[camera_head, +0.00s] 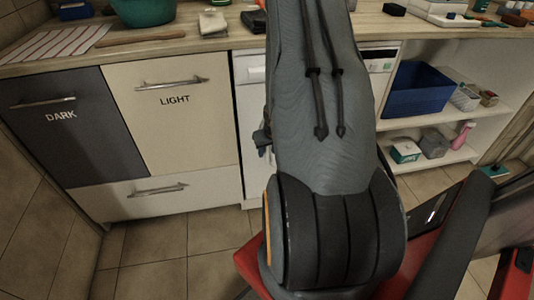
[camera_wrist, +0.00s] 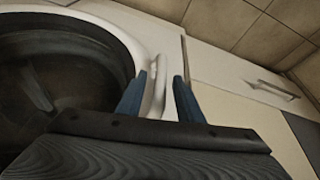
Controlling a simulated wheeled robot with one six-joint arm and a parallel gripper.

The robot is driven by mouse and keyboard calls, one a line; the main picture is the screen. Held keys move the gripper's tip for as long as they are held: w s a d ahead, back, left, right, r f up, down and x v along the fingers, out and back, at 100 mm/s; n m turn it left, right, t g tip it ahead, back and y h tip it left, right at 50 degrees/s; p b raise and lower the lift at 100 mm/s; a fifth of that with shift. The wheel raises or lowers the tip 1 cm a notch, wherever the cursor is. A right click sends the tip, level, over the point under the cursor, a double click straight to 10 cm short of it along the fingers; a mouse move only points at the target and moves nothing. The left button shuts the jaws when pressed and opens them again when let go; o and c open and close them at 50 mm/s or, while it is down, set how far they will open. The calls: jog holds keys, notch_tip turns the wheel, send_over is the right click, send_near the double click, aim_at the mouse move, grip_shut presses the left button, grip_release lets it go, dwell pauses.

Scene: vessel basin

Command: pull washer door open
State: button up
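The washer (camera_head: 252,130) is a white machine under the counter, mostly hidden behind my arm in the head view. In the wrist view its round door has a white rim (camera_wrist: 122,30) and dark glass (camera_wrist: 70,65) at the left. A narrow white handle (camera_wrist: 158,76) sits at the rim's right side. My gripper (camera_wrist: 162,77) has its two blue fingers apart, one on each side of the handle as seen here. I cannot tell whether they touch it. Whether the door is ajar is unclear.
Left of the washer are a dark DARK front (camera_head: 75,140), a cream LIGHT front (camera_head: 165,125) and a white drawer (camera_head: 150,198). Open shelves with a blue bin (camera_head: 418,90) stand at the right. The tiled floor (camera_head: 185,245) before the cabinets is clear at left.

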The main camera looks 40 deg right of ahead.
jog(key=shift+x, duration=0.75)
grip_shut()
